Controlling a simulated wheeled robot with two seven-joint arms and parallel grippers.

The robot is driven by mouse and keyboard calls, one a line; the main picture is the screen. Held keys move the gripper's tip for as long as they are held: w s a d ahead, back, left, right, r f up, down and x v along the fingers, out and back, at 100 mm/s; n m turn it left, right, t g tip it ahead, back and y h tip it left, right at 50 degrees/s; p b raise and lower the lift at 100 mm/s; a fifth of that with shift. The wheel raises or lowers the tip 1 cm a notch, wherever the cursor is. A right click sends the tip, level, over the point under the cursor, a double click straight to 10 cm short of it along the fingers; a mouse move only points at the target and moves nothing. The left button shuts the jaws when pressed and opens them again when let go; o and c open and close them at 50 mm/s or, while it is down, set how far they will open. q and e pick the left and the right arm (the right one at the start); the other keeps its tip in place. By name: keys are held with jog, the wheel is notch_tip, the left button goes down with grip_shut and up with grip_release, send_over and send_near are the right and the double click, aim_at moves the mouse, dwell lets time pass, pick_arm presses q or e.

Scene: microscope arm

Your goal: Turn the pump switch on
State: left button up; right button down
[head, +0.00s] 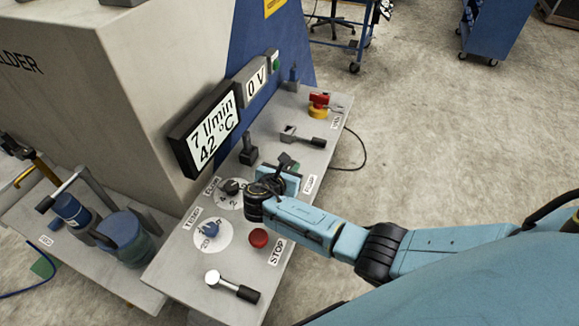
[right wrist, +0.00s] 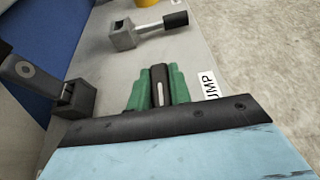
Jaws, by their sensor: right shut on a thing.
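The pump switch (right wrist: 158,88) is a dark upright lever with a pale stripe, seen in the right wrist view beside a label ending in "UMP". The two green fingers of my right gripper (right wrist: 158,90) are shut on it, one on each side. In the head view my right gripper (head: 284,172) reaches over the control panel (head: 185,262) from the right, at the PUMP label. There the gripper hides most of the switch and its base. My left gripper is not in view.
Near the gripper are the dark flow knob (head: 230,187), blue temp knob (head: 210,230) and red stop button (head: 258,238). Black-handled levers stand in front (head: 235,287) and behind (head: 303,137). A display (head: 207,130) reads 7 l/min, 42 °C; another (head: 257,80) reads 0 V.

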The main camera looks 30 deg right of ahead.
jog(key=c, duration=1.3)
grip_release()
jog(key=p+v, duration=0.1)
jog(key=v, duration=1.2)
jog(key=shift+a+r, duration=0.15)
jog(key=shift+s, duration=0.1)
